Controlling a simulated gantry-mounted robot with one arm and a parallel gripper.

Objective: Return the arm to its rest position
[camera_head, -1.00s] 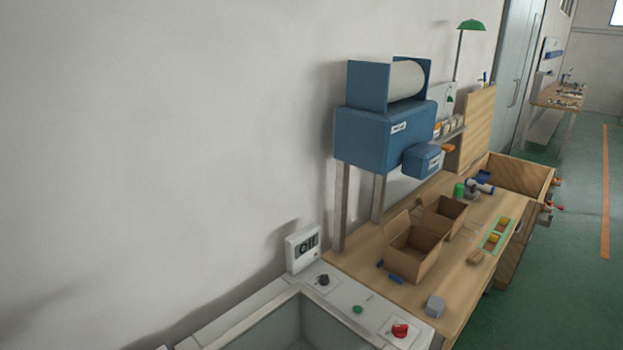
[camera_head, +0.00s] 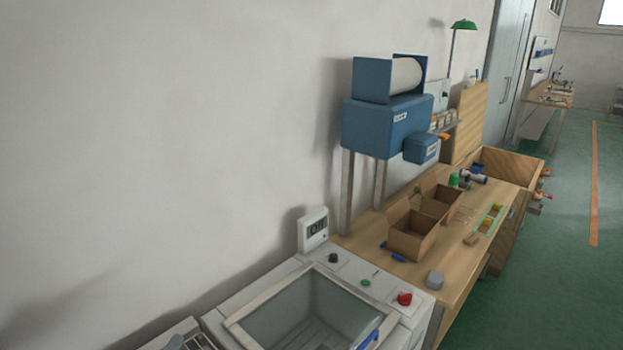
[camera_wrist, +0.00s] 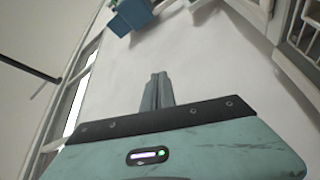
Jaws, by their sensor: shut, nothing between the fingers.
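My gripper (camera_wrist: 156,80) shows in the wrist view, its two grey fingers together and nothing between them. It is clear of any surface, with the plain white wall behind it. The blue machine (camera_wrist: 130,14) shows small at the top of the wrist view. My arm and gripper do not show in the head view.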

